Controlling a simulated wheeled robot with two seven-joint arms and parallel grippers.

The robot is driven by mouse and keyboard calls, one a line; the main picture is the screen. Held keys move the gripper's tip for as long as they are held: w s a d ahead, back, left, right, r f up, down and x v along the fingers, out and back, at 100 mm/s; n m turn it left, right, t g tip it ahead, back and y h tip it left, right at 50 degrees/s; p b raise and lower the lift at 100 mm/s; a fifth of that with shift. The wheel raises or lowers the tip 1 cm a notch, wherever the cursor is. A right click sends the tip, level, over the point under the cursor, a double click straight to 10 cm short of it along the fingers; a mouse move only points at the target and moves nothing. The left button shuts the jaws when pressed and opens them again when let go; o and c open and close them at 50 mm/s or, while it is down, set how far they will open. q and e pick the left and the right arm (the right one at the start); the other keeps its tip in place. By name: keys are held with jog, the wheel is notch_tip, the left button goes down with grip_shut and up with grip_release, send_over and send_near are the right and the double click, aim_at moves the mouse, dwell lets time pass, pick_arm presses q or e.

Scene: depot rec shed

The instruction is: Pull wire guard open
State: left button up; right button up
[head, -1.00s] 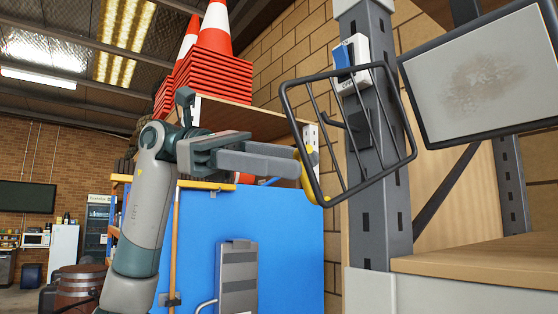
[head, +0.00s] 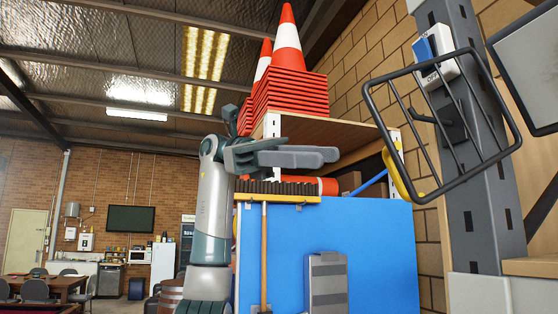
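The wire guard (head: 487,163) is a black wire frame at the right of the head view, with a yellow grip (head: 401,178) on its left edge. It stands out at a tilt in front of a white switch box with a blue rocker (head: 424,50) on a grey steel post. My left gripper (head: 330,156) is left of the yellow grip with a clear gap, touching nothing that I can see. Its fingers overlap in this side view, so their opening cannot be judged. My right gripper is not in view.
A wooden shelf top (head: 345,131) holding stacked orange cones (head: 290,92) is behind my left gripper. A blue panel (head: 370,250) stands below, with a broom (head: 264,240) and a grey box (head: 327,283). A dark-framed board (head: 535,75) is at far right.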

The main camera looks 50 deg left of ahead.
pick_arm(q)
jog(key=v, duration=0.6)
jog(key=shift+a, duration=0.25)
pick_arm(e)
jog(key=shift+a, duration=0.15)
